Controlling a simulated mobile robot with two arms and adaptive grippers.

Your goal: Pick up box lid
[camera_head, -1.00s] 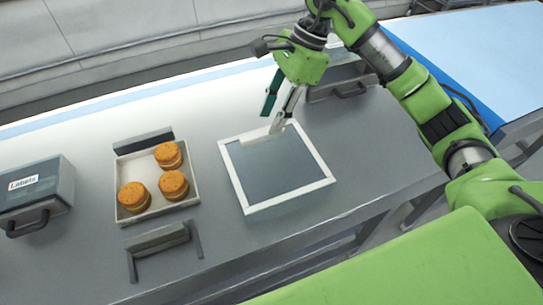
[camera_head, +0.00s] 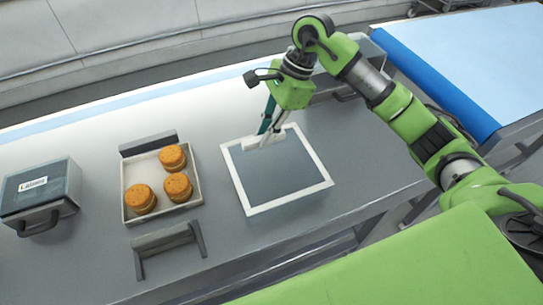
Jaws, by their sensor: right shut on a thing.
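The box lid (camera_head: 277,176) is a flat, dark, see-through panel with a white frame. It lies on the grey table, right of the open box. My right gripper (camera_head: 265,142) reaches down from above at the lid's far edge. Its fingers are closed on the white tab at that edge, so it is shut on the lid. The open box (camera_head: 128,196) is a shallow white tray with stacks of round orange-brown pieces (camera_head: 141,196) in it. My left gripper is out of view.
A grey case with a label (camera_head: 40,190) stands at the far left. Grey brackets stand behind (camera_head: 148,143) and in front (camera_head: 168,241) of the box. Another grey case (camera_head: 335,82) is behind my right arm. A blue-topped table (camera_head: 480,70) is at the upper right.

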